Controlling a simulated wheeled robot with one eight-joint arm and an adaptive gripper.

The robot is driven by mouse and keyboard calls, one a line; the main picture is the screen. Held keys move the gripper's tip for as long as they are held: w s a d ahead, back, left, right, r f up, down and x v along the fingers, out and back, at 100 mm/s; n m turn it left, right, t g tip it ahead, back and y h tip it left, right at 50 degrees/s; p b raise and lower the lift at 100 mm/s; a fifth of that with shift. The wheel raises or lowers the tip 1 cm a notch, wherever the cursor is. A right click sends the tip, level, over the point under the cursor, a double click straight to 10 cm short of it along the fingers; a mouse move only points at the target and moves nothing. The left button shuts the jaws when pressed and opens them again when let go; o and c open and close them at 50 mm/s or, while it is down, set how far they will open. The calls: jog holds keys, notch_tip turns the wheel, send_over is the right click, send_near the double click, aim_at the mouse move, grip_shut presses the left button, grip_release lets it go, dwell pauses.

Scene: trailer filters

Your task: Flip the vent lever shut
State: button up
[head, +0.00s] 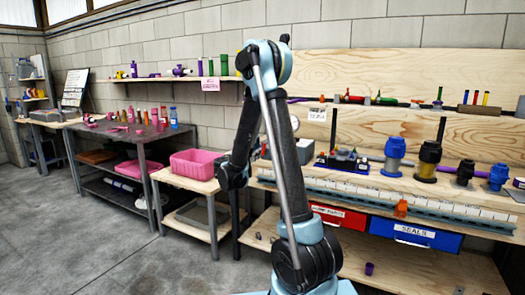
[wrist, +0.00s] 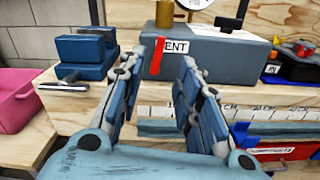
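The vent lever is a slim red bar (wrist: 157,57) on the front of a grey box (wrist: 215,52), in the wrist view. It stands close to upright, beside a white label of which "ENT" shows. My gripper (wrist: 166,62) is open, with its two blue-grey fingers apart and pointing at the box. In the picture the lever lies between the fingertips, nearer the left one. Nothing is held, and I cannot tell whether a finger touches the lever.
A blue-grey vise-like block (wrist: 82,55) with a handle stands left of the box. A pink bin (head: 195,164) sits on the lower table to the left. A red-and-black valve unit (head: 343,160) stands right of the box. A ruled strip (head: 400,192) runs along the bench front.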

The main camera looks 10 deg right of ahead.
jog(key=x, duration=1)
jog(key=shift+w+d, duration=0.15)
grip_shut()
